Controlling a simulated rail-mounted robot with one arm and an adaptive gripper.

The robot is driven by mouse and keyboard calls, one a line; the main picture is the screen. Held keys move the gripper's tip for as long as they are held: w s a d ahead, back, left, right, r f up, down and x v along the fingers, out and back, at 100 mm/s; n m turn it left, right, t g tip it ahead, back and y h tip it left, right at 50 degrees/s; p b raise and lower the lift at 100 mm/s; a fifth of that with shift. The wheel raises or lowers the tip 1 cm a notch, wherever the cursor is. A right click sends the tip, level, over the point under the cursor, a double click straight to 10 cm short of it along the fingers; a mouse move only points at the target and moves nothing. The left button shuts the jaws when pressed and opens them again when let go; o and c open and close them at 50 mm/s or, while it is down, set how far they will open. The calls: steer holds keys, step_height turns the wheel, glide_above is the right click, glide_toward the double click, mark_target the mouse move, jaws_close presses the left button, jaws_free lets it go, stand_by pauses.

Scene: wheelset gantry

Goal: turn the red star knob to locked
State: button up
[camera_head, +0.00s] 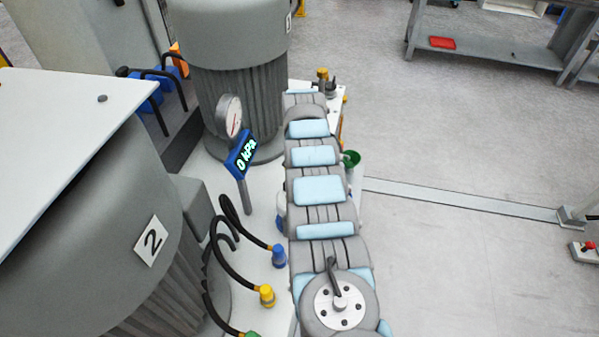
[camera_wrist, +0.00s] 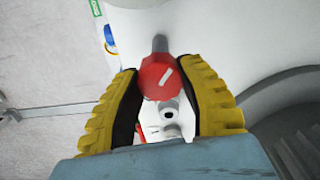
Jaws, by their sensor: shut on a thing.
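The red star knob (camera_wrist: 162,78) shows in the wrist view with a white line on its face, tilted from lower left to upper right. A grey stem (camera_wrist: 160,44) shows just above it. My gripper (camera_wrist: 156,74) has yellow padded fingers on either side of the knob and is shut on it. A white plate with red marks (camera_wrist: 151,130) lies below the knob; its marks are too small to read, so I cannot tell locked from unlocked. In the head view my arm covers the middle, and neither knob nor gripper can be made out.
In the head view a pressure gauge (camera_head: 229,116) stands over a display (camera_head: 242,153) reading 0 kPa. Hoses end at blue (camera_head: 279,256) and yellow (camera_head: 267,295) fittings beside my arm. Large grey motors (camera_head: 235,95) stand at left. The floor (camera_head: 480,250) at right is mostly open.

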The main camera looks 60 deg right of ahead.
steer(key=n, duration=0.3)
steer(key=shift+f+n, duration=0.1)
steer(key=shift+n, duration=2.1)
steer(key=o, duration=1.2)
steer(key=shift+o, duration=0.2)
step_height(320, 180, up, 12)
